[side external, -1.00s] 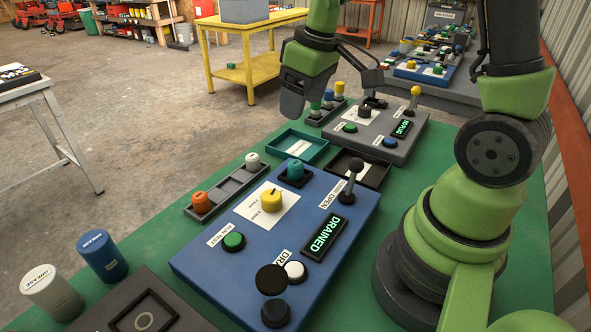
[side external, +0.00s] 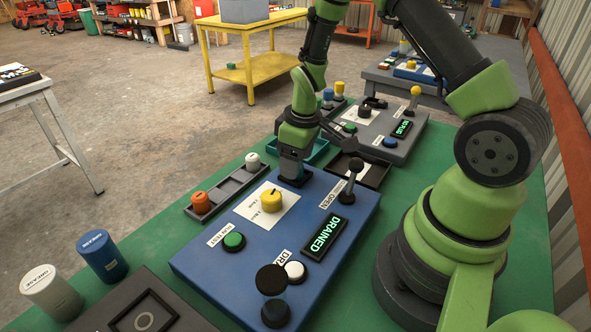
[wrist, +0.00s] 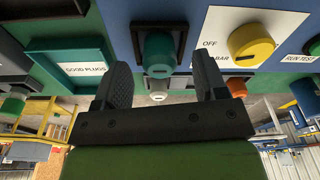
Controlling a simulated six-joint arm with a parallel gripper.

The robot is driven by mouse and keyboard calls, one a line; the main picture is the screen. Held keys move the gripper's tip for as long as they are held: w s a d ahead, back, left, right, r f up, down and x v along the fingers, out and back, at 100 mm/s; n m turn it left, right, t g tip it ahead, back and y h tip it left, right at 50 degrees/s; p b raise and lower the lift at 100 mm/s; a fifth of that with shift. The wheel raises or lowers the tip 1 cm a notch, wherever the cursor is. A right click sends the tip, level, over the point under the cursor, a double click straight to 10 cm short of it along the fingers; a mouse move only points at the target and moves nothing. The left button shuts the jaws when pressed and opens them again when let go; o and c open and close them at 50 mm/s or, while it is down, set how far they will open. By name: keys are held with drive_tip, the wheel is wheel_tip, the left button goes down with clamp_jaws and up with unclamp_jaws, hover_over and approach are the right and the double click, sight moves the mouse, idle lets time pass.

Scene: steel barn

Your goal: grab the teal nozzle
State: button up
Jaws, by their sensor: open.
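The teal nozzle (wrist: 160,55) stands in a black square socket (wrist: 133,42) on the blue panel (side external: 190,262). In the wrist view it shows between and just past my two fingertips, with no contact visible. My gripper (side external: 291,172) is pointed down over the socket at the far end of the panel. It hides the nozzle in the side view. In the wrist view my gripper (wrist: 163,74) is open, one finger on each side of the nozzle in the picture.
A yellow knob (side external: 271,201) and a black-balled lever (side external: 350,183) stand near the socket. A grey rack holds an orange nozzle (side external: 201,202) and a white one (side external: 253,161). A teal tray (wrist: 75,52) labelled GOOD PLUGS lies beyond the panel.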

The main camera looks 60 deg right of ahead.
drive_tip(key=shift+w+f, duration=0.1)
drive_tip(key=shift+f, duration=0.6)
drive_tip(key=c, duration=1)
drive_tip(key=shift+r, duration=0.1)
